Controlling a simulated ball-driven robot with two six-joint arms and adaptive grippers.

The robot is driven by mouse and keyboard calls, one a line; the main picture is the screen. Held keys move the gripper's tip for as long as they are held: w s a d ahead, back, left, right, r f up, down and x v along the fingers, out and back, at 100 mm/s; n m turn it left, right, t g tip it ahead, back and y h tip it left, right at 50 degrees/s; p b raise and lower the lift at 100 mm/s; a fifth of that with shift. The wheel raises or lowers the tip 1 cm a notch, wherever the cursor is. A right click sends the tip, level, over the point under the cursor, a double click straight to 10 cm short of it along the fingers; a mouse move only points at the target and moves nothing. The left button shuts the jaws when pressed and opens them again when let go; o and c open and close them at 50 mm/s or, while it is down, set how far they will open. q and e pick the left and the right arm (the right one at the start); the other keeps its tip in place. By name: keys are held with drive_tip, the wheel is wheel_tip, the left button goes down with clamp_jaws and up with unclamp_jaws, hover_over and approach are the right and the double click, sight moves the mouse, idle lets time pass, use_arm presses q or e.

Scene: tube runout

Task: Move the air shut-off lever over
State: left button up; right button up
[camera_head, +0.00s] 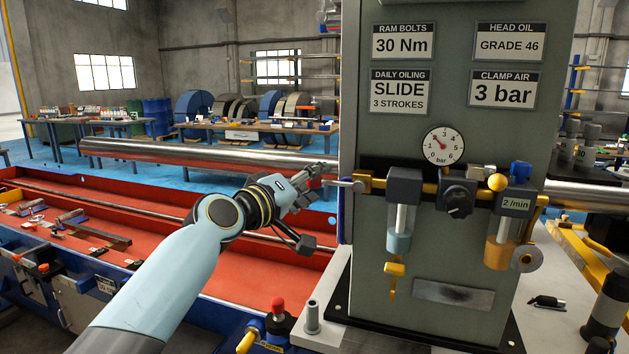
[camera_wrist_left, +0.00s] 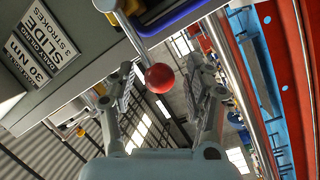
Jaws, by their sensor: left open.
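The air shut-off lever shows in the left wrist view as a thin metal rod ending in a red ball (camera_wrist_left: 160,77). My left gripper (camera_head: 318,176) is at the column's left edge, beside the lever end. In the left wrist view its two fingers (camera_wrist_left: 166,82) are spread, one on each side of the ball, with gaps visible. My right gripper is not in view.
The grey-green column (camera_head: 460,130) carries labels, a round pressure gauge (camera_head: 443,145) and the air unit with a black knob (camera_head: 458,203). A long steel bar (camera_head: 200,150) runs behind my left arm over the red machine bed (camera_head: 250,245). A red-topped knob (camera_head: 278,305) stands below.

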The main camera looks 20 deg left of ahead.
use_arm(q)
drive_tip(key=shift+w+d, duration=0.2)
drive_tip(key=shift+w, duration=0.3)
drive_tip(key=shift+c, duration=0.3)
clamp_jaws()
